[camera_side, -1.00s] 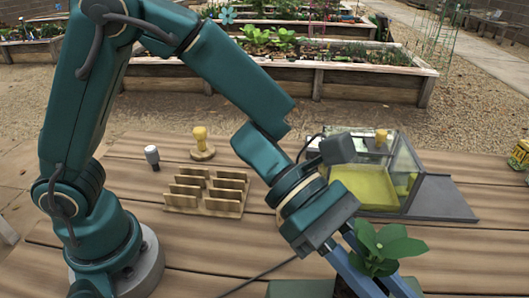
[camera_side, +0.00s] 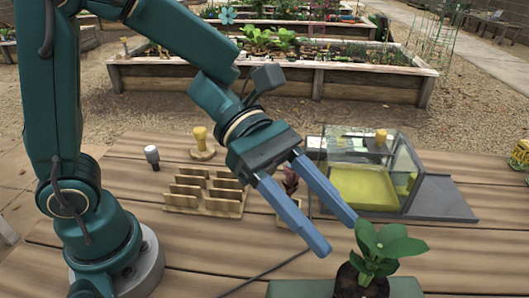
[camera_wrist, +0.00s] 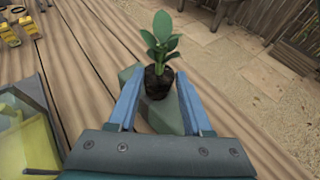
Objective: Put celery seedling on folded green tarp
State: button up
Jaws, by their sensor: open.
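The celery seedling (camera_side: 378,246), with broad green leaves and a dark soil plug, stands upright on the folded green tarp (camera_side: 300,289) at the front edge of the side view. In the wrist view the seedling (camera_wrist: 160,42) stands on the grey-green tarp (camera_wrist: 165,117), beyond my fingers. My gripper (camera_side: 338,237) is open and empty, above and to the left of the seedling in the side view. Its blue fingers appear clear of the plug. The plug hides part of the tarp.
A slotted wooden rack (camera_side: 205,191), a yellow-topped stamp-like object (camera_side: 201,144) and a small white-capped item (camera_side: 152,156) stand behind. A clear-walled box with a yellow floor (camera_side: 362,188) is at the right. A reddish plant (camera_side: 291,181) is partly hidden behind my fingers.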

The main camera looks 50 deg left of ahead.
jog(key=w+a+r+n+t+y, duration=0.5)
jog(key=w+a+n+t, duration=0.4)
jog(key=n, duration=0.6)
jog(key=w+a+r+n+t+y, duration=0.2)
jog(key=a+n+t+y, duration=0.4)
jog(key=n, duration=0.7)
jog(key=s+a+f+n+g+y, duration=0.2)
jog(key=s+a+n+g, duration=0.15)
jog(key=n, duration=0.45)
jog(key=s+a+f+n+g+y, duration=0.2)
jog(key=s+a+f+n+g, duration=0.15)
jog(key=n, duration=0.45)
jog(key=s+d+f+n+g+h, duration=0.1)
jog(key=s+d+f+n+g, duration=0.2)
jog(key=s+n, duration=0.6)
jog(key=shift+s+d+f+g+h, duration=0.15)
jog(key=shift+s+f+g+h, duration=0.05)
jog(key=shift+s+g+h, duration=0.15)
